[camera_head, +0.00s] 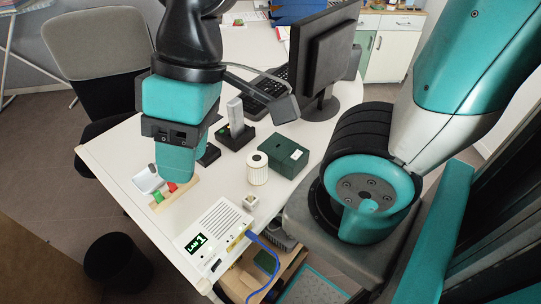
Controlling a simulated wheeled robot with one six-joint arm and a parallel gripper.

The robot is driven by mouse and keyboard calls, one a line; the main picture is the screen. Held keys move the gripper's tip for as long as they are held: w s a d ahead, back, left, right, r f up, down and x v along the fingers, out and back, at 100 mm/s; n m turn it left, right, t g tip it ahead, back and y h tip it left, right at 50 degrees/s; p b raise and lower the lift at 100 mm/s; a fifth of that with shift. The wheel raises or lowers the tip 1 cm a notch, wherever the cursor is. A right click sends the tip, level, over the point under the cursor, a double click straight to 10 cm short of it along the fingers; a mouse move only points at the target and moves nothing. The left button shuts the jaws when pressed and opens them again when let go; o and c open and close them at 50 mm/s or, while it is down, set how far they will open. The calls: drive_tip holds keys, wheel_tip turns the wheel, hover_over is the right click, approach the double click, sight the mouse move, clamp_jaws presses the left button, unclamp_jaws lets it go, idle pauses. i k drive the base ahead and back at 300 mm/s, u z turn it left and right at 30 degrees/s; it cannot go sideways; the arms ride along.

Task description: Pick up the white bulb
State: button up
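A small rounded white object (146,181) lies near the left edge of the white table. It could be the white bulb, but part of it is hidden behind my gripper and its shape is not clear. My gripper (175,178) points down just right of it, above a wooden strip with a green piece (157,196) and a red piece (172,187). The fingertips are not clear, so I cannot tell whether the gripper is open or shut, or whether it touches anything.
A cream cylinder (257,168), a small white cube (251,201), a green box (284,156) and a black stand (236,135) are to the right. A monitor (325,55) stands behind.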

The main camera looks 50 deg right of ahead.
sight(250, 197)
drive_tip(key=u, duration=0.05)
drive_tip(key=k, duration=0.5)
drive_tip(key=z, duration=2.7)
drive_tip(key=k, duration=0.75)
drive_tip(key=u, duration=1.8)
drive_tip(key=i, duration=0.5)
drive_tip(key=z, duration=0.05)
